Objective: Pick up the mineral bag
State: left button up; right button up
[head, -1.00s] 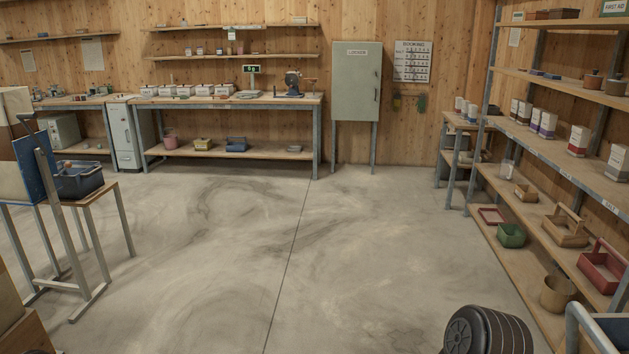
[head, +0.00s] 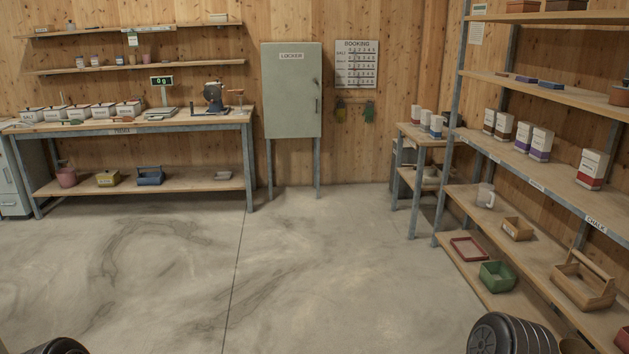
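Several white bags with coloured bands stand upright on the middle board of the right shelving. They are a pair with dark brown bands (head: 502,126), a pair with purple bands (head: 541,145) and one with a red band (head: 592,169). Their print is too small to read, so I cannot tell which is the mineral bag. Smaller white packs (head: 425,121) stand on the side table left of the shelving. Neither of my grippers is in view.
A grey locker (head: 291,90) stands at the back wall, right of a workbench (head: 130,126) with a scale. The concrete floor (head: 200,270) between is clear.

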aim_at(415, 119)
jog(key=i, duration=1.3)
jog(key=i+z, duration=0.1)
jog(key=i, duration=1.15)
jog(key=i+l+z, duration=0.2)
jog(key=i, duration=0.45)
jog(key=i+j+z, duration=0.1)
jog(key=i+z, duration=0.15)
jog(key=i, duration=0.4)
jog(key=i+j+z, duration=0.2)
jog(key=i, duration=0.45)
jog(key=i+j+z, duration=0.2)
jog(key=i, duration=0.45)
jog(key=i+j+z, duration=0.1)
jog(key=i+z, duration=0.2)
jog(key=i, duration=0.2)
jog(key=i+j+z, duration=0.25)
jog(key=i, duration=0.25)
